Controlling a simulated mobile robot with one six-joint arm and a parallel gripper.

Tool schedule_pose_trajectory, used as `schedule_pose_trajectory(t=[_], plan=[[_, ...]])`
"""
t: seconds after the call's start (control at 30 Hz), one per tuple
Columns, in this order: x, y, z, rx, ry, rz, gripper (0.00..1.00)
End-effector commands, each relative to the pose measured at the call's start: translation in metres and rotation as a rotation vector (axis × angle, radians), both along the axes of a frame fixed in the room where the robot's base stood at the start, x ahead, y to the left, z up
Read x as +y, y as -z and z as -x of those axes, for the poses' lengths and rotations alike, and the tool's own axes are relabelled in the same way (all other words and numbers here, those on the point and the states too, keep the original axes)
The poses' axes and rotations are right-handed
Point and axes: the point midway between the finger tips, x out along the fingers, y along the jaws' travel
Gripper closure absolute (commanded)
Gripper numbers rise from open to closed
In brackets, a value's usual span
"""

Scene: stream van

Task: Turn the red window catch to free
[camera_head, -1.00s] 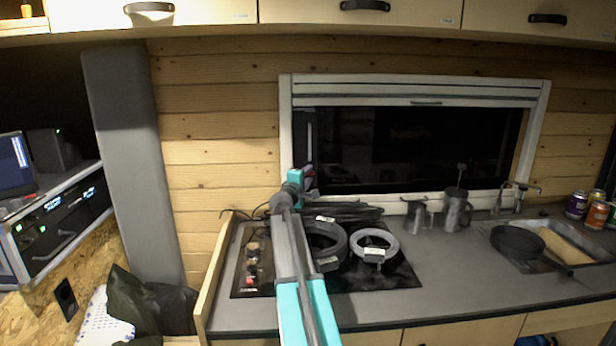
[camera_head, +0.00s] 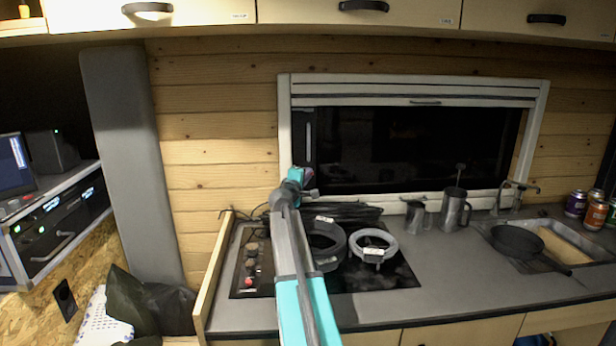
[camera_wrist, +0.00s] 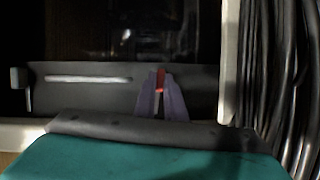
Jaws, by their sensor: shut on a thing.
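The red window catch (camera_wrist: 161,79) shows in the wrist view as a small red piece between my fingertips, against the dark lower bar of the window. My gripper (camera_wrist: 161,84) is shut on it, with a purple-grey finger on either side. The fingers hide part of the catch, so its exact angle is hard to tell. In the head view my gripper (camera_head: 309,176) is at the lower left corner of the window (camera_head: 420,150). The catch cannot be made out there.
Below the window are the black hob (camera_head: 395,278) with dark and grey coils, and a bundle of dark cables (camera_head: 350,212). Metal jugs (camera_head: 453,208) and a pan (camera_head: 517,240) stand to the right. The front of the worktop is mostly clear.

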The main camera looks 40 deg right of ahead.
Motion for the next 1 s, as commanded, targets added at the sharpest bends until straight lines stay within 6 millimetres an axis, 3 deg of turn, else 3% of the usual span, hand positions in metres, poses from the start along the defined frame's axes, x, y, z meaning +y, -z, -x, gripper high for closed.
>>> schedule_pose_trajectory(t=[1.0], plan=[[-0.0016, -0.0056, 0.0041, -0.547, 0.004, -0.659, 1.00]])
